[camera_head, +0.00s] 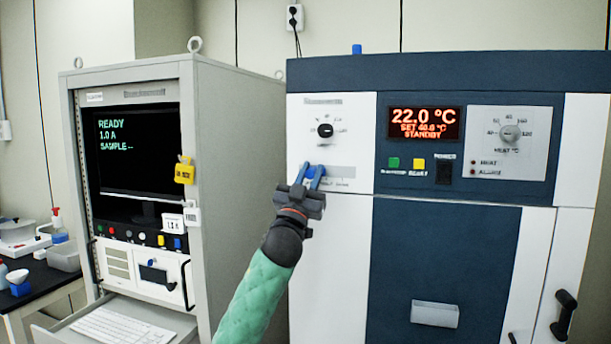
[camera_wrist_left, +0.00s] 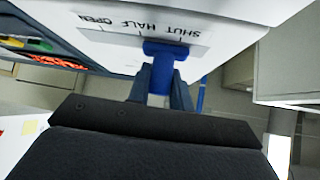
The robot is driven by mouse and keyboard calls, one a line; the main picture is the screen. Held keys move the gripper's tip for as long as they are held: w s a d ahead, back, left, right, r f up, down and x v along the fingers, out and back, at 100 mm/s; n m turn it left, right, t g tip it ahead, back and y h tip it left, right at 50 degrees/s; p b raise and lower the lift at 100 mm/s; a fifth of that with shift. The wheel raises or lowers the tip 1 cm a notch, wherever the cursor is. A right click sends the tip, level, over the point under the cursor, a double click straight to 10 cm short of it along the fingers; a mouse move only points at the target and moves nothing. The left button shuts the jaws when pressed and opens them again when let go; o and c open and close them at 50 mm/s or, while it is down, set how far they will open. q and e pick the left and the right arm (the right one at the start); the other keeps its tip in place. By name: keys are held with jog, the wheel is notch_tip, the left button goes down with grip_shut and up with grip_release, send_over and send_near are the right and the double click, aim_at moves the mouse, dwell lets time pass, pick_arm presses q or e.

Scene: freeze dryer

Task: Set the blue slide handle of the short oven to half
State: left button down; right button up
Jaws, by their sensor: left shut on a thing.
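The blue slide handle (camera_head: 311,172) is on the white left front panel of the blue-and-white oven (camera_head: 330,225), below a black knob. My left gripper (camera_head: 309,175) is shut on the handle, a finger on either side of its stem. In the left wrist view, the blue handle (camera_wrist_left: 166,50) sits at a label strip (camera_wrist_left: 112,30) marked SHUT, HALF and OPEN, which appears upside down. The handle is beside the SHUT and HALF words, away from OPEN; its exact mark is partly covered. My right gripper is in neither view.
A grey rack cabinet (camera_head: 235,170) with a screen and pulled-out keyboard (camera_head: 122,326) stands left of the oven. The oven's display (camera_head: 424,123), buttons and heat dial (camera_head: 508,133) are right of the handle. A dark bench (camera_head: 35,290) is at far left.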

pick_arm(q)
jog(key=d, duration=0.2)
jog(key=shift+s+d, duration=0.3)
jog(key=shift+s, duration=0.1)
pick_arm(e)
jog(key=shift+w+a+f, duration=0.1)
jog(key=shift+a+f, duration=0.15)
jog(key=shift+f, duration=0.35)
pick_arm(q)
jog(key=c, duration=1.4)
grip_release()
jog(key=shift+o, duration=0.7)
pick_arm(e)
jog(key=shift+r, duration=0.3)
